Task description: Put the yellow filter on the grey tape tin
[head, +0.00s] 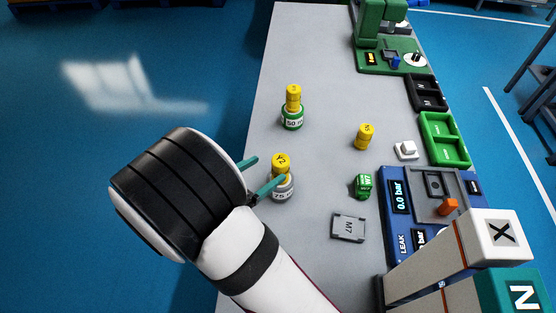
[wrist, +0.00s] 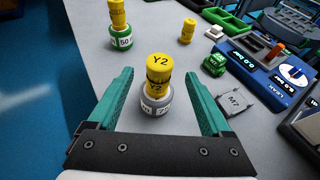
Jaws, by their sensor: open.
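A yellow filter (head: 281,162) marked Y2 stands upright on the grey tape tin (head: 283,190), which has a white "75" label. In the wrist view the filter (wrist: 159,70) sits on top of the grey tin (wrist: 156,104), roughly centred. My gripper (head: 268,169) is open, with its green fingers either side of the filter and a gap on each side in the wrist view (wrist: 159,75). It holds nothing. A second yellow filter (head: 293,95) stands on a green tape tin (head: 292,119) marked 50. A third yellow filter (head: 364,136) stands alone on the table.
On the grey table (head: 325,60), a green block (head: 362,185) and a flat grey plate (head: 348,227) marked M7 lie to the right. A blue leak tester (head: 400,215), green tray (head: 444,140) and black tray (head: 425,93) line the right edge. The table's left side is mostly clear.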

